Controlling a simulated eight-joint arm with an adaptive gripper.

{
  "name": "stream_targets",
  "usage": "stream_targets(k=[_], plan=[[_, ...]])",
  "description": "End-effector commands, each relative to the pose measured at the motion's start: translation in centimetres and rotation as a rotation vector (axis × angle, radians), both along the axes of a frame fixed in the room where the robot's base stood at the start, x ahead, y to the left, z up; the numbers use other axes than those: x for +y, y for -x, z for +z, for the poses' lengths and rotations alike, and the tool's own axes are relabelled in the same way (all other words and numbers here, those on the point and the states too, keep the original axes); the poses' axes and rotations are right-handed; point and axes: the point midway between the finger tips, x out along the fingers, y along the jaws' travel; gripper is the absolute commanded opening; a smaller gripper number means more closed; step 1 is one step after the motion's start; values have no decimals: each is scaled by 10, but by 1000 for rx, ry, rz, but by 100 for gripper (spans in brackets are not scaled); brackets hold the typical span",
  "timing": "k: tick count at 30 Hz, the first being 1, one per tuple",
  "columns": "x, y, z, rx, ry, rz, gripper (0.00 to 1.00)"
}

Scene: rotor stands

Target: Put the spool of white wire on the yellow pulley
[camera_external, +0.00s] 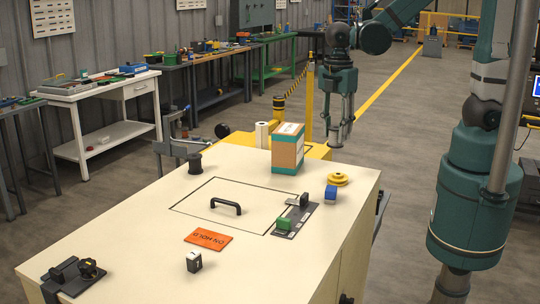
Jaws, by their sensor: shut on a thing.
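My gripper (342,135) hangs fingers down beyond the bench's far right end, above and behind the pulley. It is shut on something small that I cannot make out. A white upright roll (262,135) stands at the far end, left of the box; I cannot tell if it is the spool of white wire. A black spool (195,163) stands near the bench's left edge.
A tall orange, white and teal box (287,148) stands at the far end, left of my gripper. The near right top is clear.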

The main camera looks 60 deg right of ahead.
Motion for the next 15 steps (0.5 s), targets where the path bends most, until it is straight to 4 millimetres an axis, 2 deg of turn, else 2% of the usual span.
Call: stream_targets(k=[6, 15], plan=[[-16, 11, -2, 0, 1, -2, 14], [-17, 12, -2, 0, 1, -2, 14]])
